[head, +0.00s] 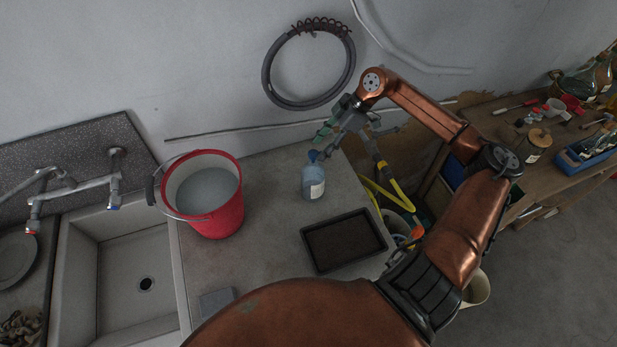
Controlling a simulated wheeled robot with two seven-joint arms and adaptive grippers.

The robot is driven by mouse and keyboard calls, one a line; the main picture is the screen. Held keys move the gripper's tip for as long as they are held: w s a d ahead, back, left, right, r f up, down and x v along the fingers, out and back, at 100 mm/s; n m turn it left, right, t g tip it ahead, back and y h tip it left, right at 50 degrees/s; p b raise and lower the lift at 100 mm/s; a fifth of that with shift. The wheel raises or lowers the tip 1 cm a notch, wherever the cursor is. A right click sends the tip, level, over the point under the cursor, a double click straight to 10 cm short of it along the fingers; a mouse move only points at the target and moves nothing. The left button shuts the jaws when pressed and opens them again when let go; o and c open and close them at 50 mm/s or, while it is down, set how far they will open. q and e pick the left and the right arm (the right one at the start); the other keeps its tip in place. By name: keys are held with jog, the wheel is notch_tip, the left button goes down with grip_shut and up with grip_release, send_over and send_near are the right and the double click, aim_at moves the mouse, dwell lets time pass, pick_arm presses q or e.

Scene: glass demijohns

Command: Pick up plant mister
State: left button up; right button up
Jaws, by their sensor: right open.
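The plant mister (313,181) is a clear bluish bottle with a blue spray head and a pale label. It stands upright on the grey counter, between the red bucket and the black tray. My right gripper (325,147) is open and hangs just above and to the right of the mister's head. Its fingers partly overlap the spray head in this view, and I cannot tell whether they touch it. My left gripper is not in view.
A red bucket (222,216) stands left of the mister, beside the sink (122,285). A black tray (315,262) lies in front of it. A hose ring (267,84) hangs on the wall. A wooden bench (500,128) with tools stands at right.

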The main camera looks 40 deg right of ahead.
aim_at(318, 153)
jog(key=p+x, duration=0.1)
jog(key=x, duration=0.2)
jog(key=shift+s+d+f, duration=0.1)
jog(key=shift+s, duration=0.05)
jog(key=x, duration=0.3)
jog(key=shift+s+d+f+p, duration=0.1)
jog(key=shift+f+p, duration=0.05)
jog(key=shift+p, duration=0.2)
jog(key=c, duration=0.9)
grip_shut()
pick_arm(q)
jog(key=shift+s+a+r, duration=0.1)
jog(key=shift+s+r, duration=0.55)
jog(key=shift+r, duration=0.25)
